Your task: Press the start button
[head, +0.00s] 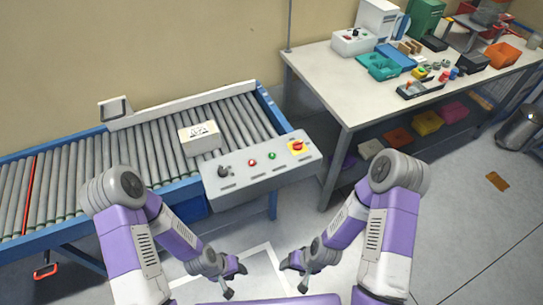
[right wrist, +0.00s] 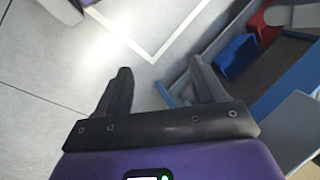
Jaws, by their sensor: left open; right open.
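A grey control panel (head: 232,182) is mounted at the front side of the roller conveyor. The labels are too small to read, so only colour tells the buttons apart. My left gripper (head: 234,280) is open and empty, low in the head view and well short of the panel. My right gripper (head: 294,272) is open and empty beside it; the right wrist view shows its parted fingers (right wrist: 160,68) over floor.
The roller conveyor (head: 95,160) carries a labelled box (head: 199,138) just behind the panel. Floor between my arms and the panel is clear.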

